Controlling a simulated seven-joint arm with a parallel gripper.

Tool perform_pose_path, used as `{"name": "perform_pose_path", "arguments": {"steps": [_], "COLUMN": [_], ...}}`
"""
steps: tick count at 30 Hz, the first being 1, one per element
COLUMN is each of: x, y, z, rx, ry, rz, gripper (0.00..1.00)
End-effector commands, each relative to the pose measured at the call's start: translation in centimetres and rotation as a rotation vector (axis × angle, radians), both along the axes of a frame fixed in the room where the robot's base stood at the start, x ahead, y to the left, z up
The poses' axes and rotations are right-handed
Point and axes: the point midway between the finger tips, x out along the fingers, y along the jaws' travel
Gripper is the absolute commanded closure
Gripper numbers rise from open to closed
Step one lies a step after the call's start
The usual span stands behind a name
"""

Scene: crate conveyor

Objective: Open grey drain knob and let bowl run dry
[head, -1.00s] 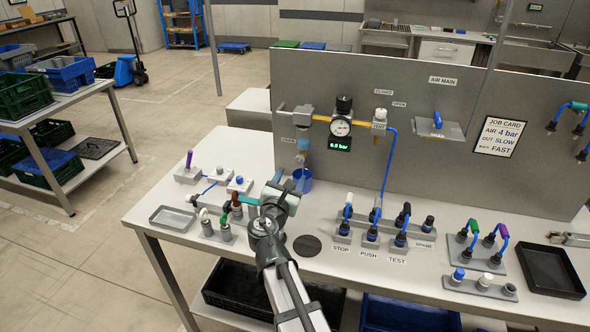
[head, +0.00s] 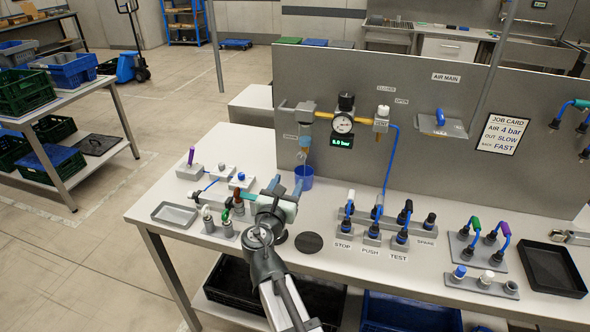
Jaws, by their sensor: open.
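The filter unit (head: 303,112) is mounted on the grey panel, with its bluish bowl (head: 305,139) hanging below it. The grey drain knob at the bowl's underside is too small to make out clearly. A blue cup (head: 303,178) stands on the bench under the bowl. My gripper (head: 271,184) is open, low over the bench, in front and to the left of the cup. It is apart from the bowl, and nothing shows between its fingers. I cannot tell the water level in the bowl.
A gauge (head: 342,124) with a green display is right of the filter. Small valve blocks (head: 222,182), an empty grey tray (head: 174,214) and fittings in a holder (head: 218,226) are left of my gripper. A dark round pad (head: 308,243) and plugged blue hoses (head: 375,218) are to its right.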

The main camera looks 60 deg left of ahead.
Motion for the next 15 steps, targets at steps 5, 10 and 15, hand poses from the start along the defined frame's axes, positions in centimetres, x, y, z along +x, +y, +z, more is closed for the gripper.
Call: {"name": "perform_pose_path", "arguments": {"steps": [5,10,15], "x": [0.2,1.0,2.8], "y": [0.3,1.1,3.0], "z": [0.0,0.0,0.0], "rx": [-0.1,-0.122,-0.12], "ry": [-0.1,-0.122,-0.12], "rz": [0.0,-0.001,-0.001], "gripper": [0.44,0.44,0.44]}}
